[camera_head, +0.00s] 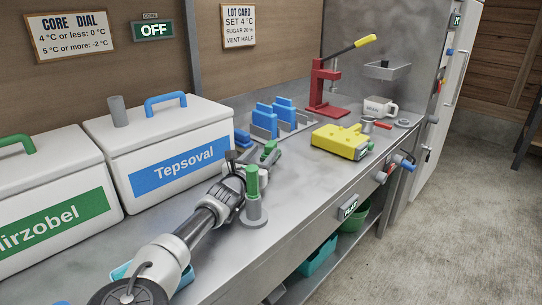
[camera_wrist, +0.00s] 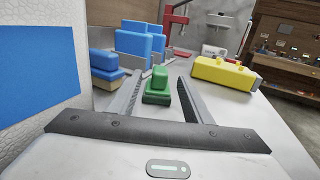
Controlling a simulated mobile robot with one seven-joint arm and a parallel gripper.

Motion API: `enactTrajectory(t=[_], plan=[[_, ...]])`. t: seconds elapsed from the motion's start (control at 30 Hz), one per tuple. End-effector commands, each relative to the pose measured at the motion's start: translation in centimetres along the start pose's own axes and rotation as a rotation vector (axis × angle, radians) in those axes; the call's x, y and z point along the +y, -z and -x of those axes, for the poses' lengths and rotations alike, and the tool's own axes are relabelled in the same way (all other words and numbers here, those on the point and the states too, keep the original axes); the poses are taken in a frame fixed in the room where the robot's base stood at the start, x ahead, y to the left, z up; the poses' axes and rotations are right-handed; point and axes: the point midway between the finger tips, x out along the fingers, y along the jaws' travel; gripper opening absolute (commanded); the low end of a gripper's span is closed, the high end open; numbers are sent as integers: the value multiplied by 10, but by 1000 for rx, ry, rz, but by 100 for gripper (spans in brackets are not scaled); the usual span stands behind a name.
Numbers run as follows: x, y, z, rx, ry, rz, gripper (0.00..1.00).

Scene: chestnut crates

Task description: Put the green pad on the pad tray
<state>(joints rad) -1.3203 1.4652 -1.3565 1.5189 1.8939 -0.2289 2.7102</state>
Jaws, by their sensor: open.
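The green pad (camera_wrist: 156,88) is a small block with a raised grip, resting on the steel bench. In the head view it (camera_head: 270,149) is just beyond my gripper (camera_head: 248,160), partly hidden. My gripper is open and low over the bench; in the wrist view its fingers (camera_wrist: 164,82) reach toward the pad, one on each side of it. I cannot tell whether they touch it. A grey tray (camera_head: 298,126) behind holds blue pads upright. A similar blue pad (camera_head: 242,138) lies to its left and also shows in the wrist view (camera_wrist: 106,68).
A green-topped grey cylinder (camera_head: 254,205) stands close in front of my gripper. White Tepsoval box (camera_head: 160,145) borders the left. Bench between my gripper and the yellow block is clear.

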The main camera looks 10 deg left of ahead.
Motion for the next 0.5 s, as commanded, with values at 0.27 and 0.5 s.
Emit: enactTrajectory(t=[0.27, 0.5], plan=[[-1, 2, -39, 0, 1, 0, 45], [0, 2, -42, 0, 0, 1, 45]])
